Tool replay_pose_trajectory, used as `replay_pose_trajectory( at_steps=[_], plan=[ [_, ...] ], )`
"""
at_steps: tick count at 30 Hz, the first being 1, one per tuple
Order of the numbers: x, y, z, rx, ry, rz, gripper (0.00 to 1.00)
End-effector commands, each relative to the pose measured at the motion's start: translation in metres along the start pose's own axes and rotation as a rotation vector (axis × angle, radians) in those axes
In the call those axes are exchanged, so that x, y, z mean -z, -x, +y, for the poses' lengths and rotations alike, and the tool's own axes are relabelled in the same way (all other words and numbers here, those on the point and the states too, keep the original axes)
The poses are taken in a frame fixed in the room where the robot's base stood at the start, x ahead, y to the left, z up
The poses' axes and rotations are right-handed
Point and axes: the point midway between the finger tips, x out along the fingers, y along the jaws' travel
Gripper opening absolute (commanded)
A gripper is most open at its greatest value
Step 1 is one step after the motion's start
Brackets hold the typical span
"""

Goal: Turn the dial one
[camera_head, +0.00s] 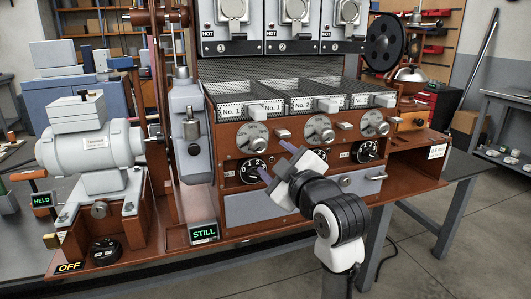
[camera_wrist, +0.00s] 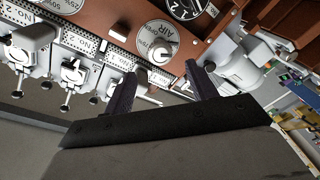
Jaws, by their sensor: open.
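The leftmost black dial (camera_head: 253,170), which I take for dial one, is on the brown front panel, below a silver scale plate (camera_head: 253,138). My gripper (camera_head: 276,160) is open and empty in front of the panel, just right of this dial. Its lower finger overlaps the dial's right edge in the head view. In the wrist view, the fingers of my gripper (camera_wrist: 163,85) are spread, with the silver AIR plate (camera_wrist: 158,36) beyond them and a black dial (camera_wrist: 185,8) at the top edge. I cannot tell whether a finger touches anything.
Mesh trays (camera_head: 284,92) with handles jut out above. A grey drawer front (camera_head: 250,207) is below. A STILL display (camera_head: 203,233) and a black OFF knob (camera_head: 105,251) are lower left.

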Motion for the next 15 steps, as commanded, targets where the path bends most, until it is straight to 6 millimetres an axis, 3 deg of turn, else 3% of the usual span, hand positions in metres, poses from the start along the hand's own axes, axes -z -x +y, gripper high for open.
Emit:
replay_pose_trajectory(
  at_steps=[6,15],
  plan=[
    [-0.001,0.035,0.000,-0.002,0.000,-0.001,0.57],
    [0.000,0.046,0.000,0.001,-0.001,0.000,0.57]
  ],
)
